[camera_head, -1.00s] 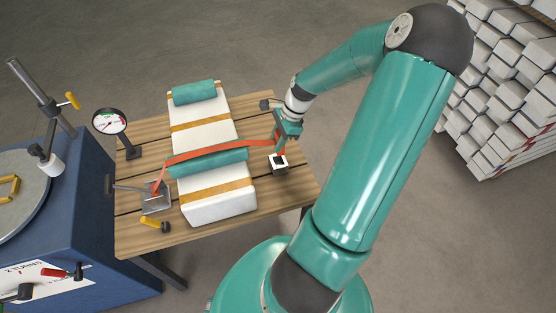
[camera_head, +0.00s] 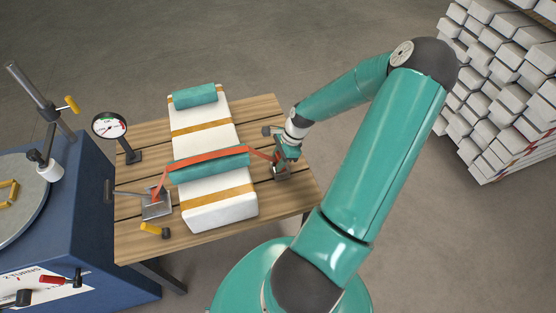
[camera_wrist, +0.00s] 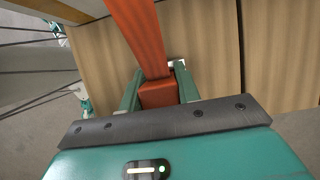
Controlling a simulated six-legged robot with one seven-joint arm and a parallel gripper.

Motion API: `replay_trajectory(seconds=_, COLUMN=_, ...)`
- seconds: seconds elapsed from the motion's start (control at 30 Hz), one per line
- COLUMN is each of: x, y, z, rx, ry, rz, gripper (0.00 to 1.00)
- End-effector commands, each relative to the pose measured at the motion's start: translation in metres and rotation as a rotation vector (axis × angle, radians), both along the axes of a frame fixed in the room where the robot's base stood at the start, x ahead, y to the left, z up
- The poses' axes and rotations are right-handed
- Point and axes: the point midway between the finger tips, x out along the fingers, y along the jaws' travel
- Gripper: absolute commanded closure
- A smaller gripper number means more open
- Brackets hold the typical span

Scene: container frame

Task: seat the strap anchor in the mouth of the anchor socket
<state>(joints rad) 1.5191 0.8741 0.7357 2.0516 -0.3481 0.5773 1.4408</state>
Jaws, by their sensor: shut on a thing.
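My gripper (camera_head: 281,163) is low at the right edge of the wooden table, right at the anchor socket (camera_head: 281,175). In the wrist view my gripper (camera_wrist: 158,92) is shut on the strap anchor (camera_wrist: 158,95), an orange-red block between its two green fingers. The orange strap (camera_head: 208,159) runs from the anchor over the white bundle to a metal bracket at the left; it also shows in the wrist view (camera_wrist: 138,35). My gripper hides most of the socket, so I cannot tell whether the anchor is inside its mouth.
The white bundle (camera_head: 218,207) with yellow bands and green pads lies across the table (camera_head: 262,110). A metal bracket with a lever (camera_head: 156,208), a dial gauge (camera_head: 109,125) and a yellow-handled tool (camera_head: 152,229) stand left of it. White stacked bars (camera_head: 500,95) are at far right.

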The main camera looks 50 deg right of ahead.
Motion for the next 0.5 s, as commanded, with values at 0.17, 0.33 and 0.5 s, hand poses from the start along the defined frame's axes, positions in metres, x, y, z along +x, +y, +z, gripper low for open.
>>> replay_trajectory(seconds=0.17, x=0.0013, y=-0.0013, z=-0.0048, rx=-0.002, ry=-0.001, rz=-0.002, gripper=0.98)
replay_trajectory(seconds=0.33, x=0.0020, y=-0.0014, z=-0.0053, rx=0.000, ry=0.000, rz=-0.001, gripper=0.98)
replay_trajectory(seconds=0.5, x=0.0019, y=-0.0012, z=-0.0072, rx=0.000, ry=-0.001, rz=0.000, gripper=0.50)
